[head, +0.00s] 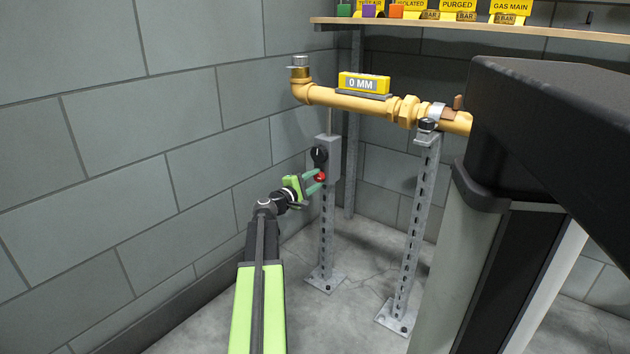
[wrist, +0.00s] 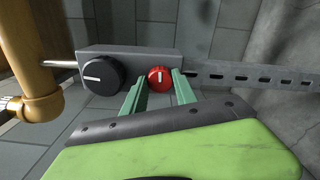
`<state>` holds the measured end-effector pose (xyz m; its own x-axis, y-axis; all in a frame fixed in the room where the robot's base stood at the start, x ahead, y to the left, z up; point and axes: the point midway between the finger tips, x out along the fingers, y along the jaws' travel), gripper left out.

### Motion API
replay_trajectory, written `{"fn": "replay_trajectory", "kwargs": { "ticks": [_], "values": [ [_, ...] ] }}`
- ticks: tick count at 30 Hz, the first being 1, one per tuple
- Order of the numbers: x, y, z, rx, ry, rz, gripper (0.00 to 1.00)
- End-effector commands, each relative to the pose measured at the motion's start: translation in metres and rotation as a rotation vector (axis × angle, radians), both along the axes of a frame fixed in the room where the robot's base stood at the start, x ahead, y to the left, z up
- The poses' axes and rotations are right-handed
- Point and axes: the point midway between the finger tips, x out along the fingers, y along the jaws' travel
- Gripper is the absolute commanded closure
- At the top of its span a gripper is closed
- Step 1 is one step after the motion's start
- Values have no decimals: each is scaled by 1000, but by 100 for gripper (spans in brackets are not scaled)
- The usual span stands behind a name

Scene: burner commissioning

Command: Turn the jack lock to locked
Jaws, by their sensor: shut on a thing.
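The small red knob (head: 320,176), which I take for the jack lock, sits on the grey jack box (head: 333,158) on the left post. In the wrist view the red knob (wrist: 159,77) has a white mark that stands about upright in the picture. My gripper (head: 317,181) reaches it from the lower left. Its two green fingers lie on either side of the knob, shut on it. A larger black knob (wrist: 88,77) is beside it on the same box, with its white mark about level in the wrist view. The lock's end-position labels are not readable.
A yellow pipe (head: 327,97) with a "0 MM" display (head: 364,83) runs above the box. A second perforated post (head: 416,225) stands to the right. A large black-topped unit (head: 550,110) fills the right side. A shelf (head: 480,28) holds yellow signs and coloured blocks.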

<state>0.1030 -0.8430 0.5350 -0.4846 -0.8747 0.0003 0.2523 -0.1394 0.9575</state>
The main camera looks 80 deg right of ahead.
Motion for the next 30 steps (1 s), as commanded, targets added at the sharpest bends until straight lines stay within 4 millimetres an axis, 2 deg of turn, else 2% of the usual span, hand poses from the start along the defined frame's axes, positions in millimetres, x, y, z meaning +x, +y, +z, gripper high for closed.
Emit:
{"fn": "replay_trajectory", "kwargs": {
  "ticks": [9, 24, 25, 29, 30],
  "values": [
    [-4, 2, -1, -46, -88, -11, 100],
    [-4, 2, -1, -54, -101, -11, 100],
    [-4, 2, -1, -53, -101, -10, 62],
    [-3, 1, -1, -54, -99, -8, 45],
    [-3, 1, -1, -54, -99, -7, 44]
  ]
}}
